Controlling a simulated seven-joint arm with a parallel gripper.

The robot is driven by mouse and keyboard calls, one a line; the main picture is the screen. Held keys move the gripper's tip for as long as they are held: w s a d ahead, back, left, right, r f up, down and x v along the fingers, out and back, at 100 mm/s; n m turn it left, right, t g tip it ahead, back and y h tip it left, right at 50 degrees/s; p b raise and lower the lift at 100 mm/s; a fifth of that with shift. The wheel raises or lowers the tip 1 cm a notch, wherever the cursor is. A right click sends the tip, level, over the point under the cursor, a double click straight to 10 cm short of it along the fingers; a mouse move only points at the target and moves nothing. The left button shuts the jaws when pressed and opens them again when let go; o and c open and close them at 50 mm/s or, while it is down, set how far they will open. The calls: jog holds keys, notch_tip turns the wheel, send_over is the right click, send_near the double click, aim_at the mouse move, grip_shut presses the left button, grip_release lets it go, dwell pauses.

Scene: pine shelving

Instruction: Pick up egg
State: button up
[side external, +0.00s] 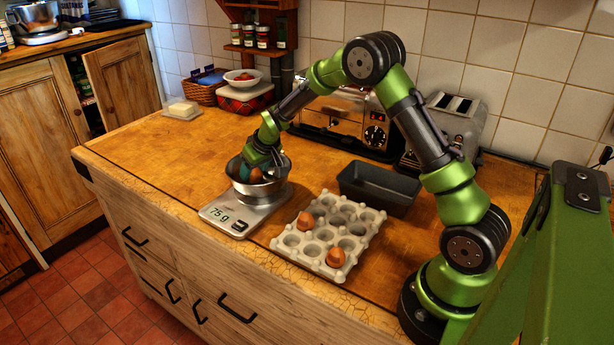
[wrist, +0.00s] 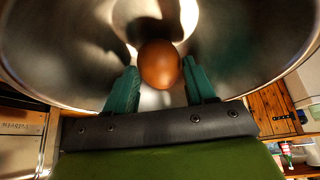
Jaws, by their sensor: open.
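A brown egg (wrist: 160,58) lies in the metal bowl (wrist: 60,45), between the two green fingers of my gripper (wrist: 160,78) in the wrist view. The fingers are open, one on either side of the egg; I cannot tell whether either touches it. In the side view my gripper (side external: 262,160) reaches down into the bowl (side external: 262,192), and a brown egg (side external: 256,176) shows beside the fingers. The bowl stands on a digital scale (side external: 243,219) reading 75 g. The fingertips are partly hidden by the bowl.
A grey egg tray (side external: 322,235) right of the scale holds two brown eggs (side external: 305,221) (side external: 335,257). A dark loaf tin (side external: 378,188) stands behind it. A toaster oven (side external: 345,118) and a toaster (side external: 455,125) line the wall.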

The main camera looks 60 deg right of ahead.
jog(key=c, duration=0.3)
jog(key=shift+r, duration=0.15)
